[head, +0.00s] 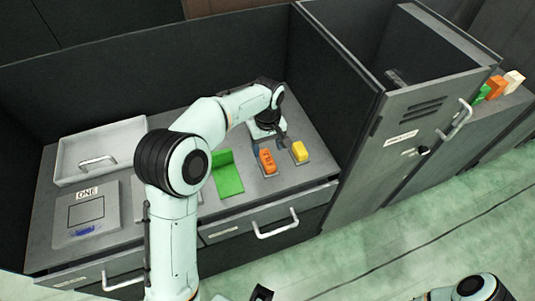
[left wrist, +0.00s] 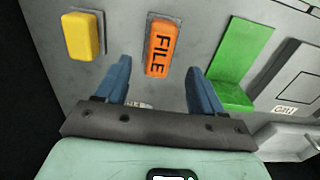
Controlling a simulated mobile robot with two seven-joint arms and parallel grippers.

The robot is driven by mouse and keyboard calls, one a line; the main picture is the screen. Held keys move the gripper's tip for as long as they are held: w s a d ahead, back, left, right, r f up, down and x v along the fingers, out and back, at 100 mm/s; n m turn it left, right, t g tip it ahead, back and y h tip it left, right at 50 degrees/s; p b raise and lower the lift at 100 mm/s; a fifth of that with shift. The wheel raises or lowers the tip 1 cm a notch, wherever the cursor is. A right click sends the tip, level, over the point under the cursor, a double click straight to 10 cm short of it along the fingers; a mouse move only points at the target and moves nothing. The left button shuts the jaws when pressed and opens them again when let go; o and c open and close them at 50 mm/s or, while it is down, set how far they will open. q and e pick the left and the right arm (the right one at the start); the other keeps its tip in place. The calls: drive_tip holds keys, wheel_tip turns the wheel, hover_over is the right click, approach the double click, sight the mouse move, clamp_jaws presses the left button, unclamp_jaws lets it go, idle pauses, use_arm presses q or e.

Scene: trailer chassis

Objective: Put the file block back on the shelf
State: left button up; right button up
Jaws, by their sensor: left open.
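The orange file block (head: 267,161), marked FILE, sits on a small dark pad on the grey work surface between a yellow block and a green L-shaped piece. It also shows in the left wrist view (left wrist: 160,42). My left gripper (head: 270,136) is open and empty beside it, with its two blue fingers in the left wrist view (left wrist: 158,68) spread on either side of the block's near end. A ledge (head: 465,122) at the far right holds green, orange and cream blocks.
The yellow block (head: 300,151) lies close to the file block. The green piece (head: 229,176) is on its other side. A white tray (head: 68,166) and a plate marked ONE (head: 84,222) are at the left. A tall grey cabinet (head: 400,135) with a handle stands at the right.

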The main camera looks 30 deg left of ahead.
sight(267, 159)
use_arm(q)
wheel_tip(267, 159, up, 5)
drive_tip(key=shift+f, duration=0.1)
use_arm(e)
drive_tip(key=shift+w+r, duration=0.2)
drive_tip(key=shift+r, duration=0.2)
drive_tip(key=shift+s, duration=0.1)
